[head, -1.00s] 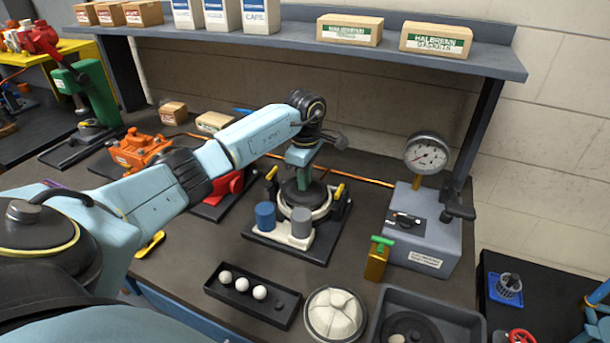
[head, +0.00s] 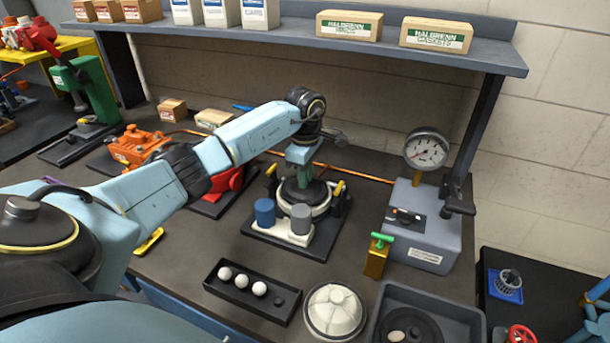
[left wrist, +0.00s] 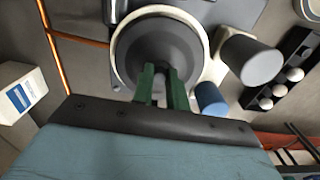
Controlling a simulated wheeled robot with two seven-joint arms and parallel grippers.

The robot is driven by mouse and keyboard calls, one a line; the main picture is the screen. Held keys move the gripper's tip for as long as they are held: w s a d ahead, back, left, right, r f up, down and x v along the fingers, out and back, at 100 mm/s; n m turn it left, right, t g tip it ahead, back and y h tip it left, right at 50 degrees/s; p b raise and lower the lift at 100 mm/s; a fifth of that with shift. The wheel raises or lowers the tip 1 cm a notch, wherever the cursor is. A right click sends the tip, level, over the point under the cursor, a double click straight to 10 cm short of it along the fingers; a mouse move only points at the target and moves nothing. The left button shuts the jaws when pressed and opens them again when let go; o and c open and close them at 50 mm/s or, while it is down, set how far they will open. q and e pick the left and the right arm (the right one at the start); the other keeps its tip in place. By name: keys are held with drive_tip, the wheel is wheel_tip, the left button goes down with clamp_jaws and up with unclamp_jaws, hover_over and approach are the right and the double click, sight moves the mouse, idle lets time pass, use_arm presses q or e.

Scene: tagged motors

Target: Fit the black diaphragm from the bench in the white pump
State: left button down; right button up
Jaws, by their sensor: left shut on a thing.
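The white pump (head: 318,210) stands on a dark base plate at the middle of the bench, its round open bowl facing up. The black diaphragm (head: 314,191), a dark disc, lies at the bowl's mouth. In the left wrist view the diaphragm (left wrist: 183,42) sits within the pale rim of the pump (left wrist: 119,75), roughly centred. I cannot tell whether it is fully down. My left gripper (head: 304,180) points down from above, its green fingers shut on the diaphragm's middle; the fingers (left wrist: 160,72) hide the gripped part. My right gripper is out of view.
Blue (head: 265,213) and grey (head: 301,219) cylinders stand at the pump's front. A black tray (head: 235,292) with white balls, a white dome (head: 335,310) and a grey tray (head: 458,318) holding a dark disc lie in front. A gauge box (head: 425,235) stands right.

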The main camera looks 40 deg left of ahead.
use_arm(q)
drive_tip(key=shift+f+b, duration=0.75)
drive_tip(key=shift+f, duration=0.3)
drive_tip(key=c, duration=1.3)
unclamp_jaws()
drive_tip(key=shift+r, duration=0.15)
drive_tip(key=shift+r+p, duration=2.2)
drive_tip(key=shift+r, duration=0.75)
wheel_tip(320, 180, up, 13)
drive_tip(key=shift+r+b, duration=0.15)
drive_tip(key=shift+b, duration=0.4)
